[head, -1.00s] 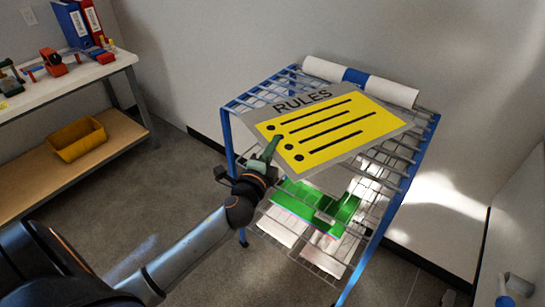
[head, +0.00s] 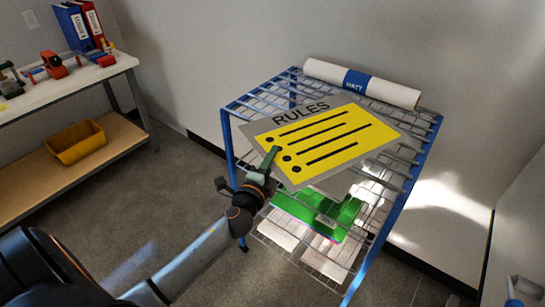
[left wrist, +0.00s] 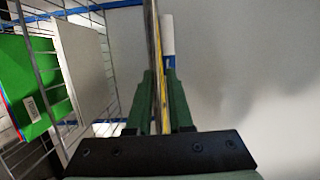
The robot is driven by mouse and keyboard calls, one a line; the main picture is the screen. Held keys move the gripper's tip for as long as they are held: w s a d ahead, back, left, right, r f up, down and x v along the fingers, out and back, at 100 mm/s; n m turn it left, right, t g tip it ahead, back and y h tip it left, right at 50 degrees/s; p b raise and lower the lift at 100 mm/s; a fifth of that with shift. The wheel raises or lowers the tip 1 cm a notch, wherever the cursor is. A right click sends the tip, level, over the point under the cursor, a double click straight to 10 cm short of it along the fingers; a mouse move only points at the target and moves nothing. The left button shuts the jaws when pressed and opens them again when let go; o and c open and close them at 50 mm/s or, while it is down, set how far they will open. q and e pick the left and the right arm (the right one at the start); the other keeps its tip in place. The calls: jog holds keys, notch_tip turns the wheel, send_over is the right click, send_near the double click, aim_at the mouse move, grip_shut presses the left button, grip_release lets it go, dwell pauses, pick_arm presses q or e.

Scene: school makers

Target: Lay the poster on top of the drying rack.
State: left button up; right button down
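The poster (head: 330,139) is a grey sheet with a yellow panel, black bars and the word RULES. In the head view it appears over the top of the blue-framed wire drying rack (head: 408,187). I cannot tell whether it touches the bars. My left gripper (head: 272,160) is shut on the poster's near left edge, with green fingers on it. In the left wrist view the poster (left wrist: 155,45) shows edge-on between the fingers (left wrist: 160,90), with rack wires to the left. My right gripper is not in view.
A white roll with a blue MATT band (head: 357,82) lies along the rack's back edge. Green and white sheets (head: 318,208) lie on lower shelves. A workbench (head: 75,83) with binders and a yellow bin (head: 75,142) stands left. Walls are behind and right of the rack.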

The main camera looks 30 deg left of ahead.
pick_arm(q)
jog(key=shift+o, duration=0.8)
jog(key=shift+r, duration=0.2)
jog(key=b+v, duration=0.2)
jog(key=v, duration=1)
jog(key=s+d+f+n+g+h, duration=0.2)
jog(key=s+d+f+n, duration=0.2)
jog(key=f, duration=0.4)
jog(key=s+d+f+n+g+h, duration=0.2)
jog(key=s+d+f+n+g, duration=0.1)
jog(key=f, duration=0.5)
jog(key=s+d+f+n+g+h, duration=0.2)
jog(key=s+d+f+n+g, duration=0.1)
jog(key=s+d+f+n, duration=0.3)
notch_tip(320, 180, down, 2)
jog(key=shift+s+f, duration=0.25)
jog(key=shift+s, duration=0.2)
jog(key=shift+d, duration=0.1)
